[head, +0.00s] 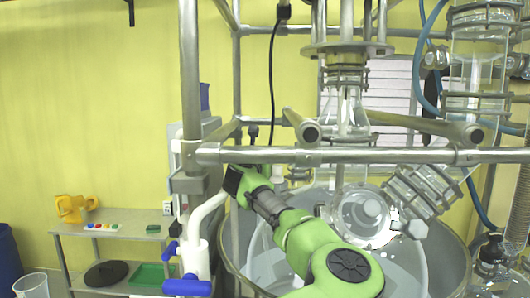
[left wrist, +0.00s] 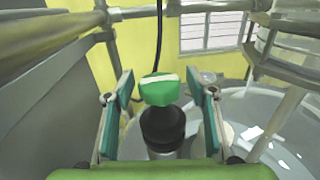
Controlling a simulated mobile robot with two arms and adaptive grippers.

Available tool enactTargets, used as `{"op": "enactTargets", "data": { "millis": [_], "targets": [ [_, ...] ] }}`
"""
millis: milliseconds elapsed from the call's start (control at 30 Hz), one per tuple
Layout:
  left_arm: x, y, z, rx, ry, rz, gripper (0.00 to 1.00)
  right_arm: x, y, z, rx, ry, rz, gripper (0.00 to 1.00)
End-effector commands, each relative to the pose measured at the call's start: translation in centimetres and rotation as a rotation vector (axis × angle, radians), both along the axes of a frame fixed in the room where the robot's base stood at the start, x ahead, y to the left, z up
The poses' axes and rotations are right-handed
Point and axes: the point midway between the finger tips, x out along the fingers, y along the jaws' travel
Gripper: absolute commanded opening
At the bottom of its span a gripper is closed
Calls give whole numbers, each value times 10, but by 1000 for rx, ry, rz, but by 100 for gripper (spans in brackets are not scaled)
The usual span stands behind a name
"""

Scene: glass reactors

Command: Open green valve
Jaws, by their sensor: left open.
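The green valve (left wrist: 158,91) shows in the left wrist view as a green handle with a pale stripe across its top, on a black stem (left wrist: 163,128). My left gripper (left wrist: 160,82) is open, with one finger on each side of the handle and a visible gap on both sides. In the head view my green arm reaches up from the bottom centre, and its gripper end (head: 240,182) is just under the horizontal steel bar. I cannot make out the green valve in the head view. My right gripper is not in view.
Steel frame bars (head: 350,155) cross close above my arm. A glass vessel (head: 365,217) and a large round tub (head: 445,262) stand at the right. White piping with blue valve handles (head: 187,287) is at the left. A side table (head: 110,230) stands farther left.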

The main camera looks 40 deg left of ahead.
Motion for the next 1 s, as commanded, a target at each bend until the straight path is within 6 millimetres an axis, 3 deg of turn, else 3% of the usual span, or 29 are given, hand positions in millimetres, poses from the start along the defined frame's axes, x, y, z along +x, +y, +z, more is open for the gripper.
{"op": "enactTargets", "data": {
  "millis": [333, 500, 1000],
  "targets": [
    [-1, -1, 0, 1, 1, 0, 51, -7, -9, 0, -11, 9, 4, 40],
    [-1, -1, 0, 1, 1, 0, 12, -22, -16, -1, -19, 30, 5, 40],
    [1, -3, 0, 0, 0, 100, 12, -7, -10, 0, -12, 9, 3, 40]
  ]
}}
